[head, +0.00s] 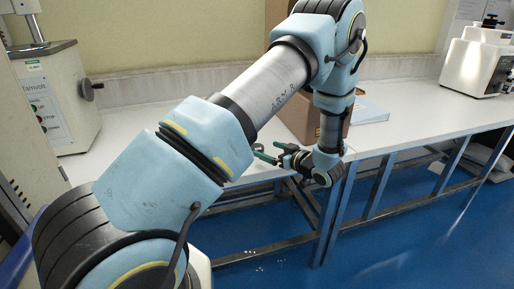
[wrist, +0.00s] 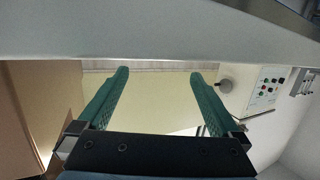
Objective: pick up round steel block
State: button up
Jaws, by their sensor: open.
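My gripper (head: 266,152) is at the front edge of the white bench in the head view, its green fingers pointing left. In the wrist view the two green fingers (wrist: 160,80) are spread wide apart with nothing between them. I cannot clearly make out a round steel block in either view. A small greyish shape by the fingers in the head view is too small to identify, and my arm hides part of the bench.
A brown cardboard box (head: 302,118) stands on the bench (head: 405,122) behind my arm. A hardness tester (head: 62,100) stands at left and a white machine (head: 478,62) at far right. Papers (head: 370,112) lie beside the box.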

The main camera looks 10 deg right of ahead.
jog(key=x, duration=0.2)
jog(key=p+x, duration=0.2)
jog(key=x, duration=0.1)
jog(key=shift+w+f, duration=0.35)
jog(key=shift+f, duration=0.05)
jog(key=shift+c, duration=0.3)
grip_shut()
